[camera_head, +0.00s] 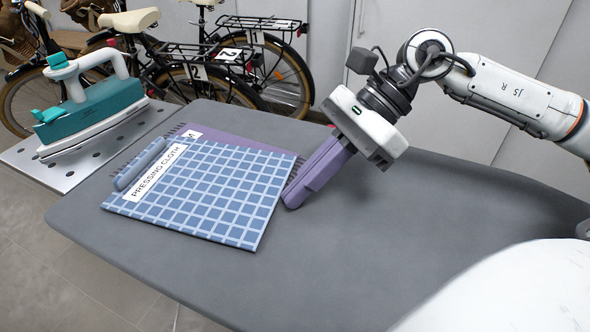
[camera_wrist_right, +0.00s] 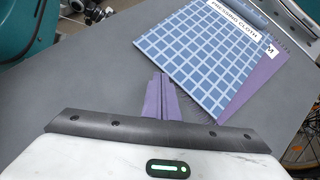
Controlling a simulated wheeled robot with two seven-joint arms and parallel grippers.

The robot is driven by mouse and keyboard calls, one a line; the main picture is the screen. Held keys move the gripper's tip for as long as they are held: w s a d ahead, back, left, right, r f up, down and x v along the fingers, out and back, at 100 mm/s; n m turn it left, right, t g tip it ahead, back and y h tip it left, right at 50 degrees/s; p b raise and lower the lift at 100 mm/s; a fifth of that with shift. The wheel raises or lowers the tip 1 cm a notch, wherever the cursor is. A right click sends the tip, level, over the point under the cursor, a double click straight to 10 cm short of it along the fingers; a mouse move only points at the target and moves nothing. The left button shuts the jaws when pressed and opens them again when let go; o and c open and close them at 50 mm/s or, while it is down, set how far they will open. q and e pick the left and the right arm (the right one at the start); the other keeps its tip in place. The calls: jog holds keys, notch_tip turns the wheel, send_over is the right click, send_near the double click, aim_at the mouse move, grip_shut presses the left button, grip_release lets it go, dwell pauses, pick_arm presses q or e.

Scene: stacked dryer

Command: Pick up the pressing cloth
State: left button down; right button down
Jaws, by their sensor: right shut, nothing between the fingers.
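The pressing cloth (camera_head: 213,198) is a flat blue cloth with a pale grid, a white label and a rolled edge at its left. It lies on the grey ironing board and also shows in the right wrist view (camera_wrist_right: 198,62). A purple cloth (camera_head: 243,143) with a fringe lies partly under it. My right gripper (camera_head: 292,198) has purple fingers, shut and empty, just right of the cloth's right edge; the fingers also show in the right wrist view (camera_wrist_right: 160,82). Whether the fingertips touch the cloth or board is unclear. My left gripper is not in view.
The ironing board (camera_head: 350,270) is bare in front and right of the cloth. A teal and white iron (camera_head: 92,108) rests on a perforated metal plate (camera_head: 75,172) at the left. Bicycles (camera_head: 215,80) stand behind, next to a pale cabinet (camera_head: 445,30).

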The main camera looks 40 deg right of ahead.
aim_at(265, 210)
jog(key=shift+w+a, duration=0.15)
jog(key=shift+a, duration=0.35)
jog(key=shift+w+a+r+p, duration=0.1)
jog(key=shift+a+r+p, duration=0.1)
jog(key=shift+a+p, duration=0.6)
jog(key=shift+p, duration=0.1)
jog(key=shift+w+a+f, duration=0.1)
jog(key=shift+w+a, duration=0.05)
jog(key=shift+a, duration=0.05)
jog(key=shift+f, duration=0.1)
